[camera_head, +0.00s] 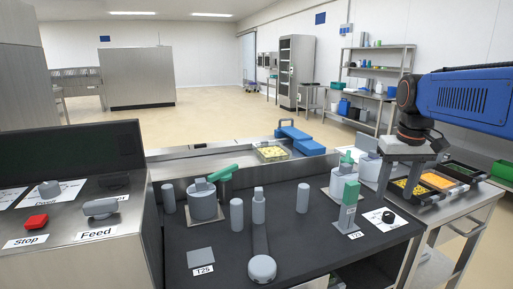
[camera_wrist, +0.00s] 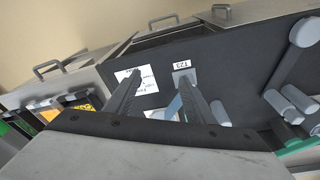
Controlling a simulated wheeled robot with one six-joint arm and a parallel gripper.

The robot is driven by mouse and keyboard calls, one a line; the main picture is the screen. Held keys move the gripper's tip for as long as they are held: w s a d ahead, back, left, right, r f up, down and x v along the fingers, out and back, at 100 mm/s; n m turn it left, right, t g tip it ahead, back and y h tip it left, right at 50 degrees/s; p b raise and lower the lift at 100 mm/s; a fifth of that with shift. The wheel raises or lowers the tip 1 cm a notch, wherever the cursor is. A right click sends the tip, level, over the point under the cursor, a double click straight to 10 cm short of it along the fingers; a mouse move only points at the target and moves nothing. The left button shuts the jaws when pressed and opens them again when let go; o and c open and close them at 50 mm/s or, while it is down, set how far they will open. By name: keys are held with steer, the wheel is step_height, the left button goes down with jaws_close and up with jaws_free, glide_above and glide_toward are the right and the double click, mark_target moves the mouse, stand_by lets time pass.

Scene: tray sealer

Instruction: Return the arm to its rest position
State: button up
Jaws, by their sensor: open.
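My arm (camera_head: 465,97), with a blue link and dark joints, reaches in from the right in the head view. My gripper (camera_head: 397,195) hangs fingers-down at the right end of the dark worktop. It is open. In the wrist view my gripper (camera_wrist: 160,76) shows two dark fingers spread apart, with no object clearly held. A grey block with a green face (camera_head: 348,207) stands upright at the T23 label (camera_head: 355,235), left of my gripper and apart from it. In the wrist view the T23 label (camera_wrist: 182,64) lies beyond the fingers.
Grey cylinders (camera_head: 258,206) and green-handled parts (camera_head: 223,173) stand on the dark worktop (camera_head: 222,228). A bare T25 plate (camera_head: 201,258) lies at its front. Bins of coloured food (camera_head: 438,181) sit right, beside my gripper. A filled tray (camera_head: 272,153) lies behind.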

steer(key=s+a+f+t, duration=0.1)
steer(key=s+a+f, duration=0.3)
steer(key=s+f, duration=0.3)
steer(key=s+a+f+t, duration=0.2)
steer(key=s+f, duration=0.6)
steer(key=s, duration=0.4)
steer(key=shift+s+a+n, duration=0.4)
steer(key=shift+a, duration=0.5)
